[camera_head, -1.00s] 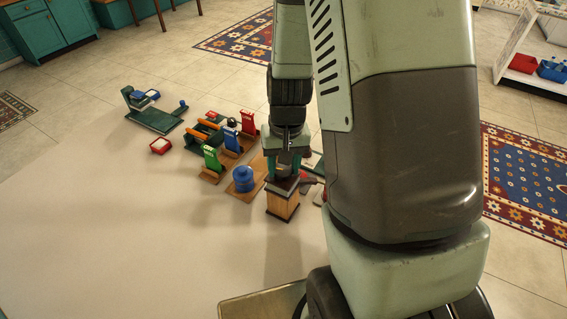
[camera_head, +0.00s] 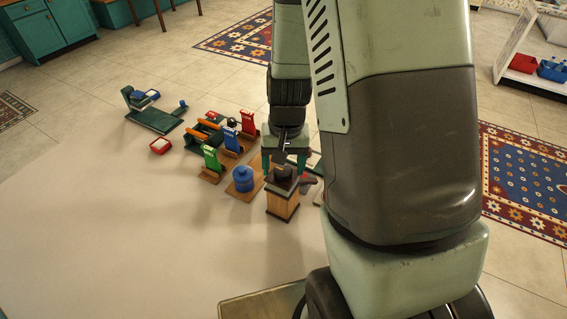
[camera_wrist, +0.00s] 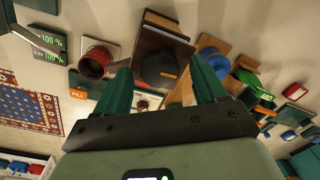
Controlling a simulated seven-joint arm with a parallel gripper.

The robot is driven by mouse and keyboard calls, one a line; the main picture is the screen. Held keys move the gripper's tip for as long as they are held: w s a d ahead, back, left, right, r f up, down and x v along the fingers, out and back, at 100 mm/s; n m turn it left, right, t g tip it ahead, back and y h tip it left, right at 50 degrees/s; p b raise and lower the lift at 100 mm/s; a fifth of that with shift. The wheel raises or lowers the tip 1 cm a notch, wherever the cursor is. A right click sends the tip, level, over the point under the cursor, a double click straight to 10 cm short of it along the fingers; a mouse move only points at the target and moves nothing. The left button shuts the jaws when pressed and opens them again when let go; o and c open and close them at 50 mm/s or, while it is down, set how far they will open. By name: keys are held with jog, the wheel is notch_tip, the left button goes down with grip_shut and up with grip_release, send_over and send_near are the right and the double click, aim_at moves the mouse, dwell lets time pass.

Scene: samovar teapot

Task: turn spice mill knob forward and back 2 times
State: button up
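The spice mill (camera_head: 282,205) is a wooden box with a dark top, standing upright on the pale surface. Its dark round knob (camera_head: 283,172) is on top. In the wrist view the black knob (camera_wrist: 159,68) has a small orange mark, and the mill's dark top (camera_wrist: 160,38) surrounds it. My gripper (camera_head: 284,165) is over the mill with its green fingers apart. In the wrist view my gripper (camera_wrist: 161,74) is open, with a finger on each side of the knob and visible gaps. Nothing is held.
A blue round container (camera_head: 243,180) on a wooden board stands just left of the mill. Green, blue and red upright pieces stand behind it. A red cup-like part (camera_wrist: 95,63) sits beside the mill in the wrist view. The pale surface at front left is clear.

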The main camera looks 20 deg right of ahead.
notch_tip(320, 180, up, 11)
jog(key=shift+d, duration=0.25)
dwell(0.4)
jog(key=shift+s+f, duration=0.1)
jog(key=m+y, duration=0.4)
jog(key=m, duration=1)
send_near(290, 169)
jog(key=shift+g, duration=0.3)
jog(key=x, duration=0.5)
jog(key=a+x, duration=0.1)
jog(key=x, duration=0.2)
jog(key=shift+w+a, duration=0.2)
jog(key=shift+w, duration=0.15)
jog(key=shift+c, duration=0.2)
jog(key=c, duration=1)
jog(key=shift+c, duration=0.2)
